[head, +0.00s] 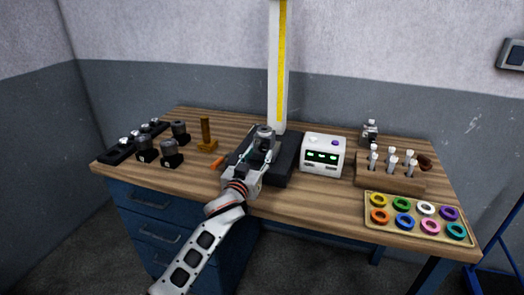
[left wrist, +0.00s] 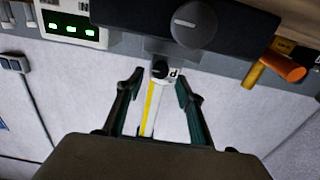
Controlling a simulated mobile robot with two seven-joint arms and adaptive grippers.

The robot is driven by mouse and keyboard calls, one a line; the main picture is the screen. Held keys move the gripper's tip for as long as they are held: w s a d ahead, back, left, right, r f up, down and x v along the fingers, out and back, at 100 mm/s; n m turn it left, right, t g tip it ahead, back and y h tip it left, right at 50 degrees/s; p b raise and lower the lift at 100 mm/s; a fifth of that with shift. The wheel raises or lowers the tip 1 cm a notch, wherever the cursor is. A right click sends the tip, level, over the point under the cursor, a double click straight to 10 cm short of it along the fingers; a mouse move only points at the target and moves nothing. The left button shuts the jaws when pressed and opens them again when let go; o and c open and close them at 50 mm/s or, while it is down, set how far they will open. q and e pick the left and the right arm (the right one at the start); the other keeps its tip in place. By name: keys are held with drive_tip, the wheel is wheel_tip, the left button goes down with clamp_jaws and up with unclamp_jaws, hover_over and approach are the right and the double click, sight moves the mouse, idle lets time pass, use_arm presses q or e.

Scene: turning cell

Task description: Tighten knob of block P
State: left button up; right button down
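Block P (head: 265,146) stands on the black base (head: 285,165) near the middle of the bench. In the left wrist view, which is upside down, a letter P shows on the pale face of block P (left wrist: 173,73) beside a small dark knob (left wrist: 159,69). A grey disc with a line (left wrist: 194,24) shows in front of the black base. My left gripper (head: 262,165) is at the front of block P. Its two fingers (left wrist: 158,88) are spread, with the dark knob between or just beyond their tips; contact cannot be told. My right gripper is not in view.
A white box with green lights (head: 323,155) stands close right of the base, and an orange handle (head: 217,162) lies close left. Several black blocks (head: 171,155) stand at left. A wooden rack (head: 390,179) and a tray of coloured rings (head: 388,228) are at right. A pale column (head: 276,70) rises behind.

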sight(262, 149)
use_arm(q)
drive_tip(key=shift+b+x, duration=0.35)
drive_tip(key=shift+x, duration=1.6)
clamp_jaws()
